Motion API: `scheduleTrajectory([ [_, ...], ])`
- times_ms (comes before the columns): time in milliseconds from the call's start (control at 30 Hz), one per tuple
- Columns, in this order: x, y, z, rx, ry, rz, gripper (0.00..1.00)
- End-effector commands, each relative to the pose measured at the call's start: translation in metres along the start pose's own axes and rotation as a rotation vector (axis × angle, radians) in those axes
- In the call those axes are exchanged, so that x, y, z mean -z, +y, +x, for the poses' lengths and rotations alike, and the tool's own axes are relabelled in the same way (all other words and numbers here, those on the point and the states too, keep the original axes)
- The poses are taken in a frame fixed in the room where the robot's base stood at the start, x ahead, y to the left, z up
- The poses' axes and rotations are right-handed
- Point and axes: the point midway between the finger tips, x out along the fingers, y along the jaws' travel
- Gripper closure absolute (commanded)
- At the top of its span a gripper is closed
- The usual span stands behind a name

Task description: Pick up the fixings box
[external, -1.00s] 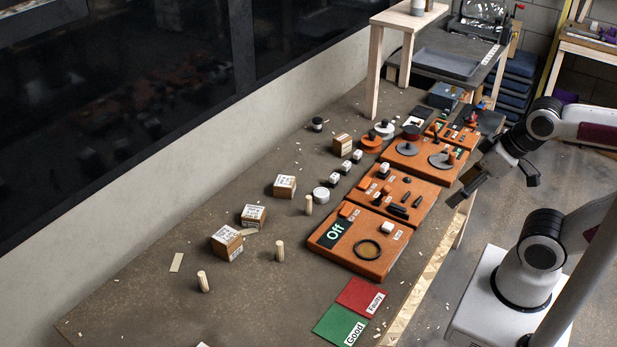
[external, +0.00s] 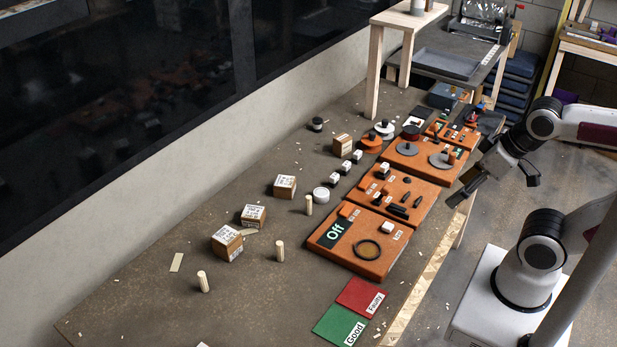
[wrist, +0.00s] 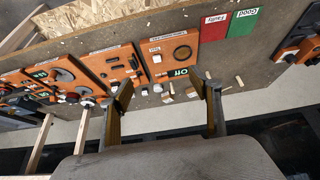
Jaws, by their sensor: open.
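Several small cardboard boxes with white printed labels stand on the brown bench in the external view. One box (external: 227,243) is nearest the camera, another box (external: 253,216) is just behind it, a third box (external: 285,186) is farther back, and one more box (external: 343,143) is near the far modules. The print is too small to tell which is the fixings box. My gripper (external: 464,194) is open and empty, above the bench's right edge, well right of the boxes. In the wrist view my two fingers (wrist: 160,90) stand wide apart.
Orange module boards (external: 360,240) lie along the right side, between my gripper and the boxes. Short wooden pegs (external: 280,251) stand among the boxes. A green Good mat (external: 340,325) and a red Faulty mat (external: 362,297) lie in front. The near left bench is mostly clear.

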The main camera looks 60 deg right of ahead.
Motion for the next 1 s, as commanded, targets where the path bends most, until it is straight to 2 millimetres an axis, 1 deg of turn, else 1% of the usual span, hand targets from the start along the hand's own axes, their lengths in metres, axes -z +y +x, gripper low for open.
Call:
scheduleTrajectory([
  [267, 0.003, -0.001, 0.001, 0.004, 0.003, -0.002, 0.37],
  [367, 0.011, -0.004, 0.003, 0.013, 0.012, -0.006, 0.37],
  [467, 0.023, -0.01, 0.006, 0.028, 0.027, -0.012, 0.37],
  [567, 0.041, -0.018, 0.012, 0.048, 0.047, -0.019, 0.37],
  [1000, 0.135, -0.064, 0.048, 0.145, 0.17, -0.04, 0.37],
])
